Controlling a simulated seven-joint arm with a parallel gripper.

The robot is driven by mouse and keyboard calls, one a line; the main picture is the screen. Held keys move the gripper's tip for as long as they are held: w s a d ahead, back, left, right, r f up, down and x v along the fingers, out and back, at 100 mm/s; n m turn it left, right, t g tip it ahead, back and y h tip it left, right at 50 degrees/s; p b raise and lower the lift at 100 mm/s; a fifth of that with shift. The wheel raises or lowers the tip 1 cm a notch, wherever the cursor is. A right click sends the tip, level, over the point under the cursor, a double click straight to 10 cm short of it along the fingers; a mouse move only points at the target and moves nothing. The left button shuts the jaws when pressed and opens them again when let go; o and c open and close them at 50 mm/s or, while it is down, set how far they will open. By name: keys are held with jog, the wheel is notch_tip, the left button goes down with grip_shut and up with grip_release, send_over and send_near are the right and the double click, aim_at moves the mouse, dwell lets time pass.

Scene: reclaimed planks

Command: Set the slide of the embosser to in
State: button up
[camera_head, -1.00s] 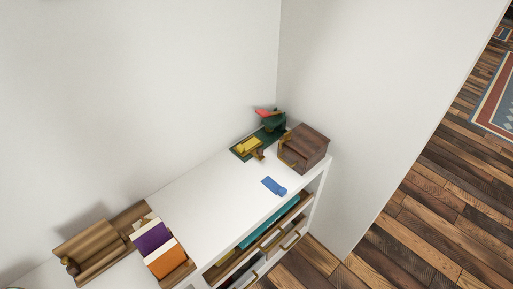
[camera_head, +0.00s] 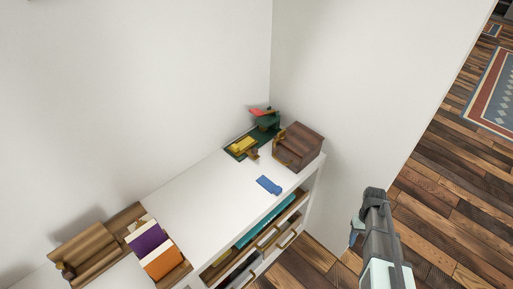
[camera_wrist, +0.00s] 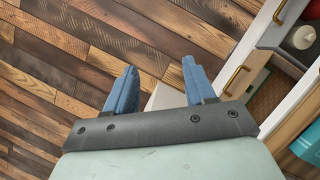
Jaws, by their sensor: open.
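The embosser (camera_head: 264,122) stands at the far end of the white shelf top, against the wall. It has a dark green body and base and a red part on top. A yellow block (camera_head: 243,146), which may be its slide, sits at the front left of the base with a small brown-gold piece beside it. I cannot tell the slide's setting at this size. My gripper (camera_wrist: 158,88) is open and empty in the wrist view, its two blue fingers apart above the floor. In the head view my arm is at the lower right, well away from the embosser.
A brown wooden box (camera_head: 298,147) stands right beside the embosser. A blue flat item (camera_head: 268,184) lies in front of them. A wooden holder with coloured cards (camera_head: 149,238) and a wooden tray (camera_head: 88,254) are at the left. The white shelf top (camera_head: 205,195) between is clear.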

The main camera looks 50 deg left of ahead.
jog(key=w+a+r+n+t, duration=0.1)
jog(key=w+a+r, duration=0.2)
jog(key=a+r, duration=0.45)
jog(key=w+a+r+n+t, duration=0.1)
jog(key=w+a+r+n, duration=0.1)
jog(key=a+r, duration=0.55)
notch_tip(320, 180, up, 18)
jog(key=f+n+t+y, duration=0.1)
jog(key=n+y, duration=0.2)
send_over(255, 149)
jog(key=f, duration=1.3)
jog(key=shift+s+d, duration=0.1)
jog(key=shift+s, duration=0.1)
jog(key=shift+r, duration=0.1)
grip_shut()
jog(key=shift+w, duration=0.1)
